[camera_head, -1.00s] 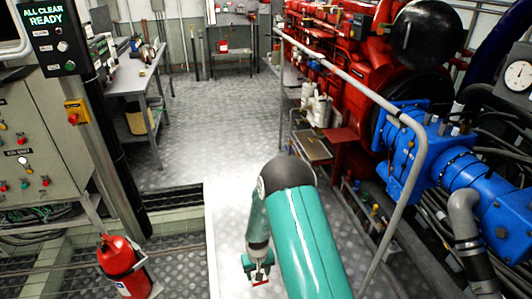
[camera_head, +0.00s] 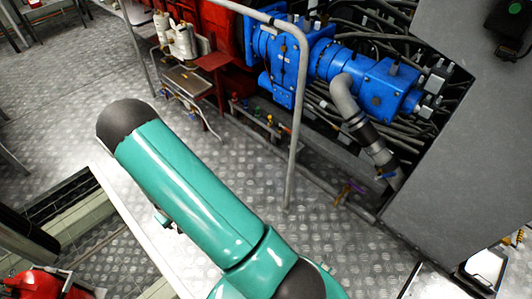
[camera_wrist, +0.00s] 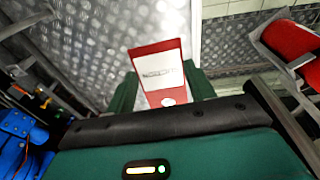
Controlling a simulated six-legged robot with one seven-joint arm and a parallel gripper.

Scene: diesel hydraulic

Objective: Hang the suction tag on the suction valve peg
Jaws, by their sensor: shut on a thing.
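The suction tag (camera_wrist: 160,70) is a red plate with a white label and dark lettering. In the wrist view it stands between the two green fingers of my gripper (camera_wrist: 162,90), which is shut on it. In the head view my green arm hides most of the gripper, and the tag cannot be made out there. A grey pipe (camera_head: 345,100) bends down from the blue pump to a fitting with a small blue handle (camera_head: 387,176). A purple handle (camera_head: 351,189) is left of it. I cannot make out the peg or tell which handle marks the suction valve.
A grey railing post (camera_head: 295,130) stands between my arm and the blue pump (camera_head: 285,55). A large grey cabinet (camera_head: 460,160) fills the right side. A red extinguisher (camera_head: 45,285) is at the lower left. Open metal floor (camera_head: 240,170) lies between my arm and the railing.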

